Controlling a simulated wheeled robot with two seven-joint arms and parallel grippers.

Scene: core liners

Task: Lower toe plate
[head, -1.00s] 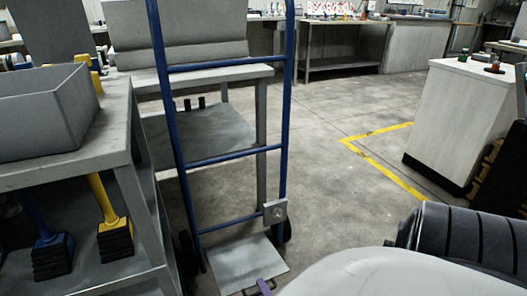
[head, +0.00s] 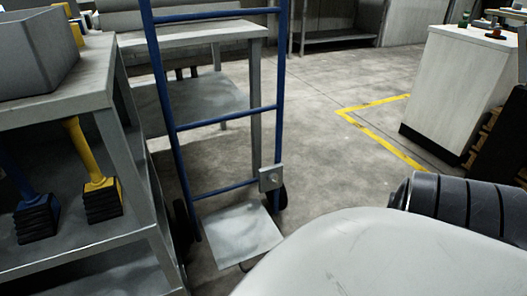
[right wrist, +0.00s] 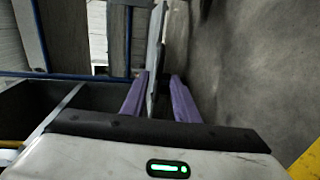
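A blue hand truck (head: 169,95) stands in front of the benches in the head view. Its grey toe plate (head: 240,232) extends forward from the frame's foot, low over the floor; I cannot tell whether it touches the floor. A latch-like grey block (head: 271,179) sits on the right upright. In the right wrist view, my right gripper (right wrist: 160,78) has its purple fingers apart on either side of a pale plate (right wrist: 155,45), seen nearly edge-on. The left finger is close to or touching it; a gap shows at the right finger. My left gripper is not in view.
A grey shelf bench (head: 88,82) with a grey bin (head: 38,62) stands close on the left. A yellow-handled tool (head: 100,195) is on its lower shelf. A white cabinet (head: 445,90) stands at right. Open floor (head: 330,150) lies between, with a yellow line.

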